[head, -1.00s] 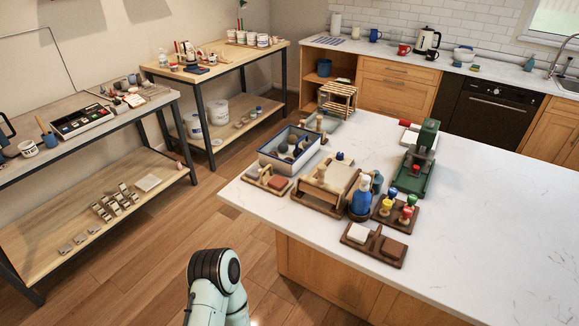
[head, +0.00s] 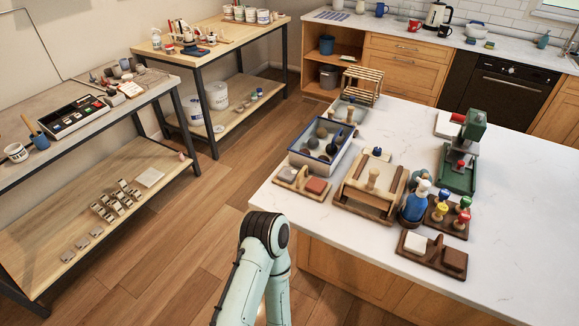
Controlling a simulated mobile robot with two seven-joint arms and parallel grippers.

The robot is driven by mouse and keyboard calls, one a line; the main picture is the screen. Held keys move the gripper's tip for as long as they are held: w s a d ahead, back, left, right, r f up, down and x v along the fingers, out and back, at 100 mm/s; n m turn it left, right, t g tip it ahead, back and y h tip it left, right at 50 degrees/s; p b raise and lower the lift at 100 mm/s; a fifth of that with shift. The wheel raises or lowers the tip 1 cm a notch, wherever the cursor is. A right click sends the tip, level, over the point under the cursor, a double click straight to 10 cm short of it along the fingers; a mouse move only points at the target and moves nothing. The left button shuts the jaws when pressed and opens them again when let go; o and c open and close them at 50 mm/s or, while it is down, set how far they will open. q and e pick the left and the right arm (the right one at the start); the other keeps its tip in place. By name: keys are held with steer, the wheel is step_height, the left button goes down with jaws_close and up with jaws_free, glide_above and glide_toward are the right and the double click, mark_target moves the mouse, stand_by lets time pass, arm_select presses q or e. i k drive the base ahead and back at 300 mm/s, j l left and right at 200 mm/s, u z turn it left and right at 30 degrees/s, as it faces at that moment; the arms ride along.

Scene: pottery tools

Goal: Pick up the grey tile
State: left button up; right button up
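A greyish tile (head: 289,174) lies at the left end of a small wooden tray (head: 303,181) near the white island's left edge. A red-brown tile (head: 317,186) lies at the right end of that tray. Several small flat grey pieces (head: 82,243) lie on the lower shelf of the left workbench; I cannot tell if they are tiles. One of my arms (head: 262,262) rises at the bottom centre, showing only a bent joint and pale links, beside the island edge. Neither gripper is in view.
A green press (head: 463,158) stands farther back. The island's right side and the wooden floor are clear.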

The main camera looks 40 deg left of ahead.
mark_target(288, 175)
steer(key=j+z, duration=0.1)
steer(key=j, duration=0.6)
steer(key=k+j+z, duration=0.15)
steer(key=j, duration=0.6)
steer(key=j+z, duration=0.1)
steer(key=j, duration=0.6)
